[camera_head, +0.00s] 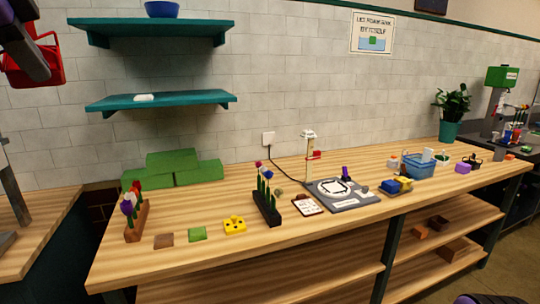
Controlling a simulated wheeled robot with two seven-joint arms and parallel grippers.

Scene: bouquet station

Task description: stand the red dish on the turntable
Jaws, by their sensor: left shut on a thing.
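A red dish-like thing (54,62) hangs high at the top left, partly cut off by the picture's edge and partly behind my arm. My left gripper (32,58) is shut on this red dish and holds it in the air, well left of the bench and tilted. The round white-and-dark disc (333,187), which looks like the turntable, lies on a grey board (355,202) in the middle of the bench. Nothing can be seen standing on the disc.
A black flower rack (268,209), a clipboard (307,205) and a white-topped stand (308,145) surround the board. A purple thing (346,173) stands at its back edge. A blue basket (419,166) is to the right. Teal shelves (160,103) and green blocks (172,164) are at left.

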